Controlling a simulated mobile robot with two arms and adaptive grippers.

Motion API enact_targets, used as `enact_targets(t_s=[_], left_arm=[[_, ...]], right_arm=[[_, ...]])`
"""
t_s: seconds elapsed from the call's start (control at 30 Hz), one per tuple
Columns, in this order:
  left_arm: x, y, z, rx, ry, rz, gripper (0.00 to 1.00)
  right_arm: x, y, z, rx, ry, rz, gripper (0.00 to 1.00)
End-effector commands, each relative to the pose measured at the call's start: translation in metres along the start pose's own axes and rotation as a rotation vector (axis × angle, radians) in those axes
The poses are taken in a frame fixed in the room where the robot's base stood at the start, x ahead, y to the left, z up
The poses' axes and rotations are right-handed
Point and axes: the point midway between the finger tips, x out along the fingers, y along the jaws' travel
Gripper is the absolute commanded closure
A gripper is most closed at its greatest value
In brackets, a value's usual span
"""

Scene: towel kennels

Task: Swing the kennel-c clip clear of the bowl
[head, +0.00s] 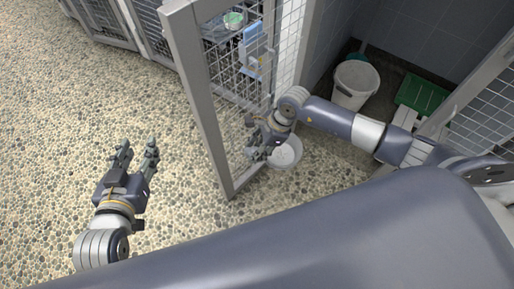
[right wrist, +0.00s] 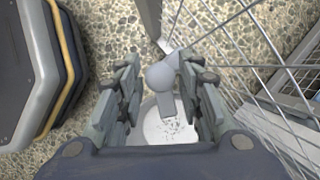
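The bowl (head: 288,153) is round and pale and sits low by the bottom of the mesh door, partly behind my right gripper. In the right wrist view the bowl (right wrist: 168,129) shows with dark specks inside. The clip (right wrist: 163,78) looks like a grey rounded knob with a flat tab reaching over the bowl. It lies between the spread fingers of my right gripper (right wrist: 160,92); I cannot tell whether a finger touches it. In the head view my right gripper (head: 257,143) is at the door beside the bowl. My left gripper (head: 138,152) is open and empty above the pebbled floor.
The mesh door (head: 206,110) stands open in front of the kennel. Inside are a white bucket (head: 354,86) and a green tray (head: 423,94). A blue item (head: 253,48) shows at the mesh. The pebbled floor (head: 60,120) at left is clear.

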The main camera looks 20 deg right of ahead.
Motion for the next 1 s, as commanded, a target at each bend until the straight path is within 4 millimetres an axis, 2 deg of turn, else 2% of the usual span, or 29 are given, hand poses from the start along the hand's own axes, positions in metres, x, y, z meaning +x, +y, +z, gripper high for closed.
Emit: enact_targets(t_s=[0.17,0.33,0.67,0.87,1.0], left_arm=[[0.0,0.0,0.0,0.0,0.0,0.0,0.6],[0.0,0.0,0.0,0.0,-0.001,0.0,0.6],[-0.001,0.0,0.004,0.0,-0.026,-0.001,0.6],[-0.011,-0.005,0.035,-0.001,-0.181,-0.011,0.6],[-0.027,-0.009,0.066,-0.003,-0.343,-0.021,0.6]], right_arm=[[0.0,0.0,0.0,0.0,0.0,0.0,0.66],[0.0,0.0,0.0,0.0,0.0,0.0,0.98],[-0.001,0.0,0.0,0.014,0.0,-0.006,0.98],[-0.002,0.001,0.001,0.065,0.002,-0.027,0.98],[-0.003,0.001,0.001,0.126,0.003,-0.052,0.98]])
